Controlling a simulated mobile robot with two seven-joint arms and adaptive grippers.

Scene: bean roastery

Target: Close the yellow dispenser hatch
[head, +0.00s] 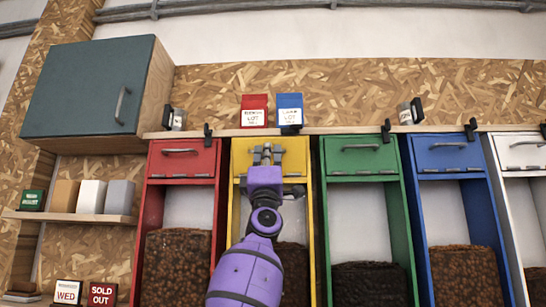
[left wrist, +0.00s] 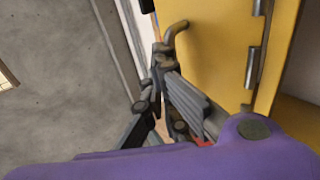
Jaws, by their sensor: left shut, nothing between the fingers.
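The yellow dispenser (head: 315,230) stands between a red and a green one in the head view. Its yellow hatch (head: 296,160) is at the top, partly hidden behind my left gripper (head: 266,150). The gripper is shut and empty, its fingers pointing up in front of the hatch. In the left wrist view the yellow hatch panel (left wrist: 222,45) fills the upper right, with metal hinges (left wrist: 255,50) and a hooked handle (left wrist: 177,33). The shut fingers show close to that handle; I cannot tell whether they touch it or how far the hatch stands open. My right gripper is not in view.
The red (head: 182,160), green (head: 361,160) and blue (head: 446,155) hatches flank the yellow one. A red box (head: 253,110) and a blue box (head: 289,108) stand on the ledge above. A teal cabinet (head: 85,88) and a small shelf (head: 70,216) are at left.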

